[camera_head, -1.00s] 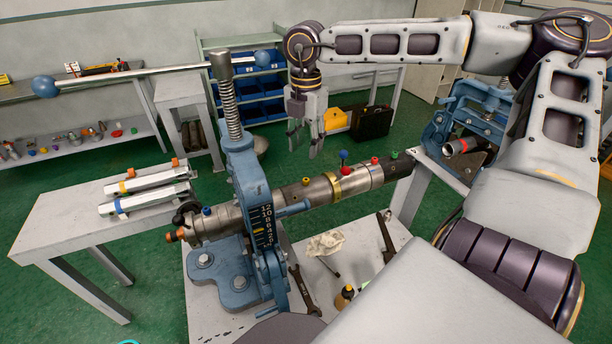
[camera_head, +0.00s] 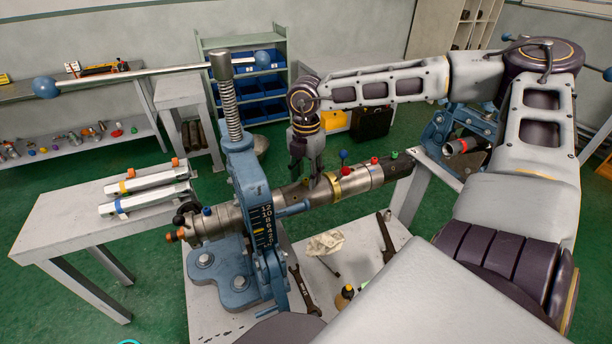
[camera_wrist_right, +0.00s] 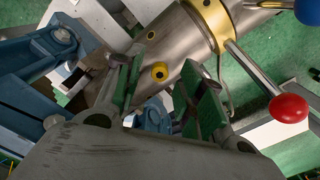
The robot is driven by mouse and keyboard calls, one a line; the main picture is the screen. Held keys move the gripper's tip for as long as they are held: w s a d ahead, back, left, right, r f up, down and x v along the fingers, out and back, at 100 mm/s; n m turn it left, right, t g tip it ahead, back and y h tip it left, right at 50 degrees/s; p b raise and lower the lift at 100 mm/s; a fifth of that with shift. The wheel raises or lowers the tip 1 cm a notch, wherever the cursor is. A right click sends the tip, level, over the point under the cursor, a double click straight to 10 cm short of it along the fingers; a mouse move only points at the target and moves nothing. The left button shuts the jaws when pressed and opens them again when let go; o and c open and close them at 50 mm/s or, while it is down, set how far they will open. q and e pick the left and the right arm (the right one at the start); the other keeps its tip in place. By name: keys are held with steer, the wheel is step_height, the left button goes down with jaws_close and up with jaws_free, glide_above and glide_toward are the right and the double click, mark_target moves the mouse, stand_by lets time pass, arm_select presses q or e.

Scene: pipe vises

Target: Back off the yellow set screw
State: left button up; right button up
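The yellow set screw (camera_wrist_right: 159,71) sits on top of the steel pipe (camera_wrist_right: 180,42) in the right wrist view. It appears between the two green-padded fingers of my right gripper (camera_wrist_right: 161,82), with a gap on both sides. That gripper is open, pointing down over the pipe. In the head view, my right gripper (camera_head: 306,172) is at the pipe's upper side, left of the brass collar (camera_head: 334,188), and hides the screw. The pipe (camera_head: 229,217) is held in the blue vise (camera_head: 244,179). My left gripper is not in view.
A red-knobbed lever (camera_wrist_right: 289,108) and a blue knob (camera_wrist_right: 308,10) stand near the right finger. Red (camera_head: 374,160) and green (camera_head: 393,154) screws are farther along the pipe. The vise's tall threaded post (camera_head: 231,108) and long bar (camera_head: 150,73) rise to the left.

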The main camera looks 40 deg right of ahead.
steer(key=shift+f, duration=0.3)
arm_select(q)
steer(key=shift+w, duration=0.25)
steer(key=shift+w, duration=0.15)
arm_select(e)
steer(key=shift+c, duration=0.4)
jaws_close()
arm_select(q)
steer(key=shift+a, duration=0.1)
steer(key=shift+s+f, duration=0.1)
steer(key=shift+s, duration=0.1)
